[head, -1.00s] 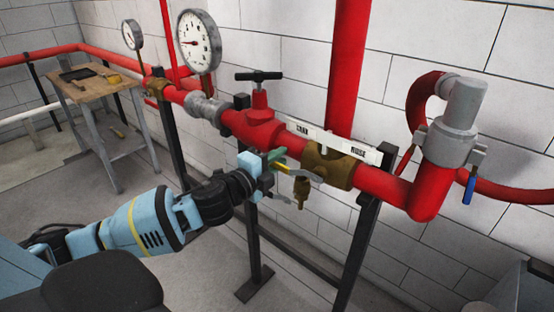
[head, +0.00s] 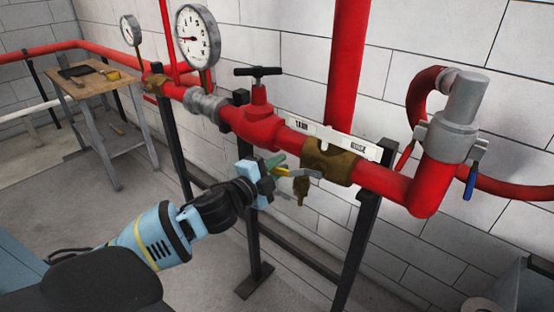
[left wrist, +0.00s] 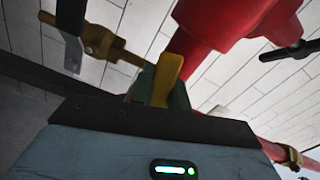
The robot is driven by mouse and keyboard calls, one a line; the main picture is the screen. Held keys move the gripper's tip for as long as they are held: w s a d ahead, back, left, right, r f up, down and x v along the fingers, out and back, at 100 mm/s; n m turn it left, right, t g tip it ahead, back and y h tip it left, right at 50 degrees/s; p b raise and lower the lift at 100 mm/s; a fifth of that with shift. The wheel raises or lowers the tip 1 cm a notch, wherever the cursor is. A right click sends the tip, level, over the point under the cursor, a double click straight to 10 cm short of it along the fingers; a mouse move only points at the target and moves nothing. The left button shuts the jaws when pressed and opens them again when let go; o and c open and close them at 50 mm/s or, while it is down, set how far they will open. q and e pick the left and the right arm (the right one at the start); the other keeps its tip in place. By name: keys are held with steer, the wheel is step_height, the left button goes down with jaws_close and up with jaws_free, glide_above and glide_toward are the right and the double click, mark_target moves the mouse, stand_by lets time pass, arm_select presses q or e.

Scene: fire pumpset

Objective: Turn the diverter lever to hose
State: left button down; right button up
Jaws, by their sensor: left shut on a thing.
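The diverter lever (head: 303,173) is a grey metal bar with a yellow grip, set at the brass valve (head: 336,166) on the red pipe. It points left from the valve, roughly along the pipe. My left gripper (head: 277,168) is shut on the yellow grip. In the left wrist view the yellow grip (left wrist: 167,76) stands between the green fingertips (left wrist: 160,84). A white label plate (head: 333,139) behind the valve has TANK at its left end and HOSE at its right end. My right gripper is not in view.
A red valve with a black T-handle (head: 258,72) stands just left of the lever. A brass fitting (head: 300,190) hangs below the lever. Black support posts (head: 356,245) stand under the pipe. A large gauge (head: 197,37) and a wooden bench (head: 92,80) are at the left.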

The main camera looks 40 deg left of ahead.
arm_select(q)
steer(key=f+n, duration=0.1)
steer(key=d+f+n, duration=0.1)
steer(key=n, duration=0.1)
steer(key=shift+d+f, duration=0.1)
steer(key=shift+f, duration=0.25)
steer(key=d+f+n+p, duration=0.3)
steer(key=d+f+n, duration=0.2)
steer(key=d+n, duration=0.4)
steer(key=shift+s+d+n+p, duration=0.15)
steer(key=shift+s+n+p, duration=0.25)
steer(key=shift+n, duration=1)
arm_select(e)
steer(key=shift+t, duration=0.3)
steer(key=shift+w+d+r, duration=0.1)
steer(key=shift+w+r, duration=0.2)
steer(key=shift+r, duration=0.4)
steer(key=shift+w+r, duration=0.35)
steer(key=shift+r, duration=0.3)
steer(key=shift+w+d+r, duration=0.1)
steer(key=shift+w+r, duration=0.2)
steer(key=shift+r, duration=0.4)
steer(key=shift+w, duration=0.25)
arm_select(q)
steer(key=c, duration=1.3)
jaws_free()
steer(key=shift+c, duration=0.2)
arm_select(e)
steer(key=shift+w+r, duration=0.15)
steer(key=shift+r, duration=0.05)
